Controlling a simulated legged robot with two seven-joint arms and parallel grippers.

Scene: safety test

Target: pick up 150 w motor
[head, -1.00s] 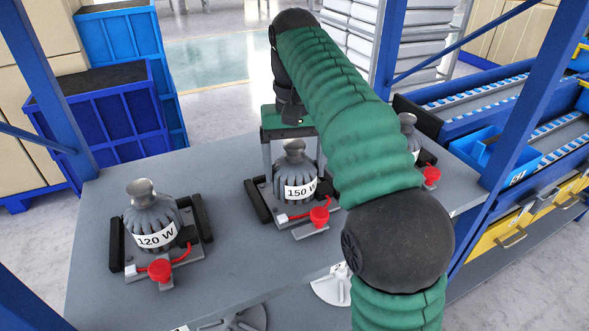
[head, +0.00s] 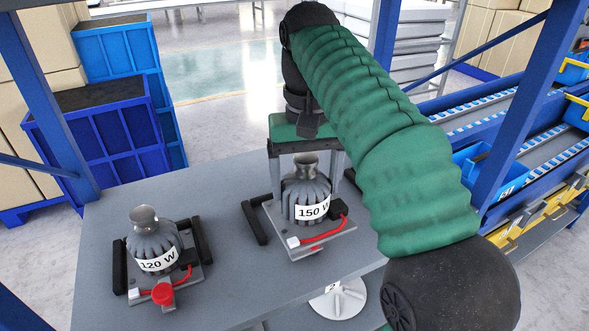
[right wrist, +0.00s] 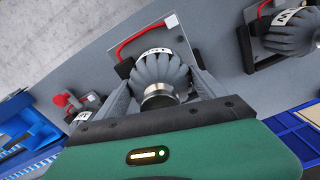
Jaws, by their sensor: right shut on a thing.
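The 150 W motor (head: 302,190) is a grey finned body with a metal knob on top, fixed to a plate with a red cable. It also shows in the right wrist view (right wrist: 160,72). My right gripper (head: 307,178) reaches down from behind, with one finger on each side of the motor, shut on it. The plate appears slightly raised, with a red part just showing under its front edge. The black side rail (head: 255,222) stays on the table. My right gripper's fingers also show in the right wrist view (right wrist: 162,88). My left gripper is out of view.
The 120 W motor (head: 152,243) stands on the grey table (head: 225,225) to the left. A white round stand (head: 338,302) is near the front. Blue bins (head: 95,130) stand behind left. A blue rack post (head: 515,110) and conveyors are at right.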

